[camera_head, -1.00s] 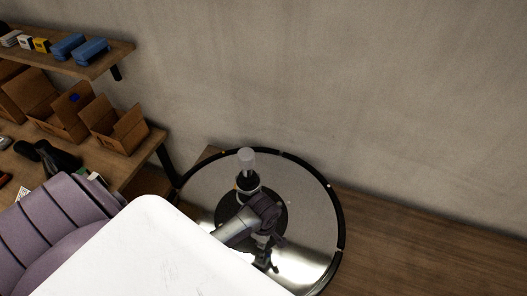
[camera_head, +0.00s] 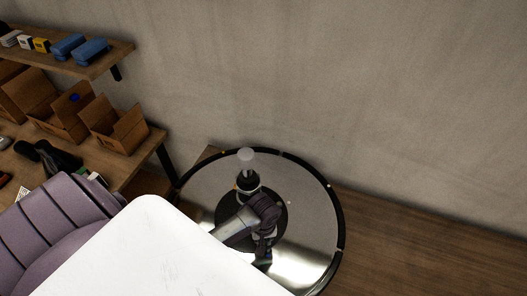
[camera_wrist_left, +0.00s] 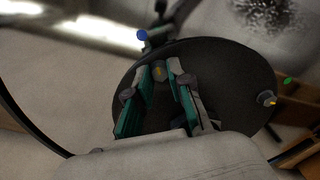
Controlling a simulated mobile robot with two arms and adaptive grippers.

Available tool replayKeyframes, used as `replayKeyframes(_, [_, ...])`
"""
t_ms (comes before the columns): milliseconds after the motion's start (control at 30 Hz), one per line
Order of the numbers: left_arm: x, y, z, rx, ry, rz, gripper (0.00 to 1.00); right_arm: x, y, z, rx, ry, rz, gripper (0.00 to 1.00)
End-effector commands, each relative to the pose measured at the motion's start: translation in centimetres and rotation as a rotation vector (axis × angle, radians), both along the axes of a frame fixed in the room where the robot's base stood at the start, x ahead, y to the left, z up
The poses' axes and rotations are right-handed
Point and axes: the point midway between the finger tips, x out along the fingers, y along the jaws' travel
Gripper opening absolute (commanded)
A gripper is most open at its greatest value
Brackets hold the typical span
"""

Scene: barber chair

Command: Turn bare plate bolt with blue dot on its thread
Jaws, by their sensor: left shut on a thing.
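In the left wrist view, my left gripper (camera_wrist_left: 168,70) has its teal-padded fingers closing in on a small bolt head (camera_wrist_left: 159,72) with a yellowish mark, over a dark round plate (camera_wrist_left: 235,75). A blue dot (camera_wrist_left: 142,34) shows on a small dark part at the plate's upper edge, apart from the fingertips. Another bolt (camera_wrist_left: 267,98) with a yellowish mark stands at the plate's right. In the head view, my left gripper (camera_head: 265,247) is low over the round shiny base (camera_head: 315,215), mostly hidden by my arm. The right gripper is not in view.
A purple cushion (camera_head: 55,222) is at the lower left. Open cardboard boxes (camera_head: 117,128) stand on a wooden bench, with a shelf (camera_head: 95,65) above. Wooden floor (camera_head: 420,240) is clear at the right.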

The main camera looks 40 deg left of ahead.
Motion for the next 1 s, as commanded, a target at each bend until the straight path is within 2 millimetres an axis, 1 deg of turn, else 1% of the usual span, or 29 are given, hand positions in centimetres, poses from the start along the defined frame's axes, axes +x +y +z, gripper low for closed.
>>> replayKeyframes(1000, [0.11, 0.07, 0.09, 0.002, -0.001, -0.967, 0.00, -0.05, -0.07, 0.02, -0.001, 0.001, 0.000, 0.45])
